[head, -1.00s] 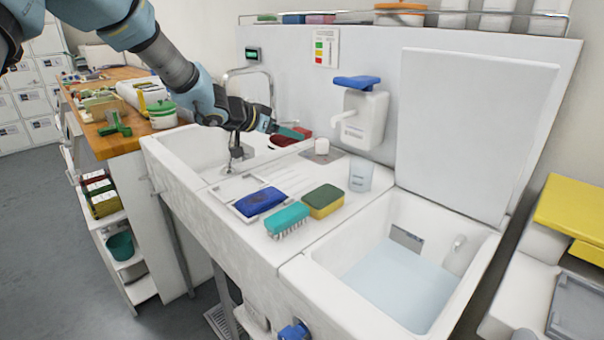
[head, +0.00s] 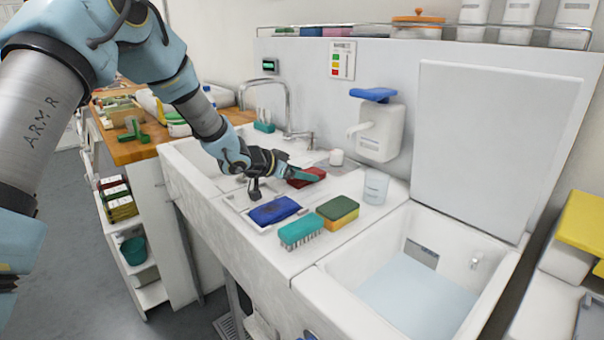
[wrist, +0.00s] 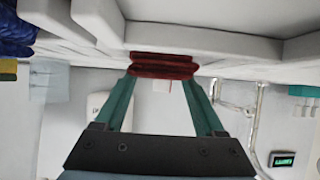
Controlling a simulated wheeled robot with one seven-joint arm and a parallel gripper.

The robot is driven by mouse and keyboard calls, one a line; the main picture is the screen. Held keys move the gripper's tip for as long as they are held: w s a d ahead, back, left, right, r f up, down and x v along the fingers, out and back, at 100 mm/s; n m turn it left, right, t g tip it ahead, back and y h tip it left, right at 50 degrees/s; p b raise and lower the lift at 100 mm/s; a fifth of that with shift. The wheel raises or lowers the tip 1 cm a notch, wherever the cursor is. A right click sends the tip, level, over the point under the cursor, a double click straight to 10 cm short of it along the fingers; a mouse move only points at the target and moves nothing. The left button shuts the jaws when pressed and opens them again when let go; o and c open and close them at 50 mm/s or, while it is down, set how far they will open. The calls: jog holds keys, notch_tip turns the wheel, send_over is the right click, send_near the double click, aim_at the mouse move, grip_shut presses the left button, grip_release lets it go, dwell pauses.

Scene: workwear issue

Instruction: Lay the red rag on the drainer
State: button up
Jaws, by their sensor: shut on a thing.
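The red rag (head: 300,183) is pinched between the green fingertips of my gripper (head: 306,174), low over the back of the counter between the two basins. In the wrist view the folded rag (wrist: 163,66) spans the gap between both fingertips. The drainer (head: 239,201) is the white ridged area beside the left basin. A folded blue rag (head: 273,211) lies on its front right part. My gripper and wrist hide some of the drainer. The red rag seems to be near the drainer's back right side; I cannot tell whether it touches the surface.
A teal brush (head: 300,232), a green-yellow sponge (head: 338,211) and a clear cup (head: 375,187) stand right of the drainer. A white dispenser (head: 380,133) hangs behind. A tap (head: 290,105) rises behind the left basin. The right basin (head: 410,290) holds water.

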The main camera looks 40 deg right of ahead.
jog(key=o, duration=1.5)
jog(key=b+v, duration=0.1)
jog(key=v, duration=1.1)
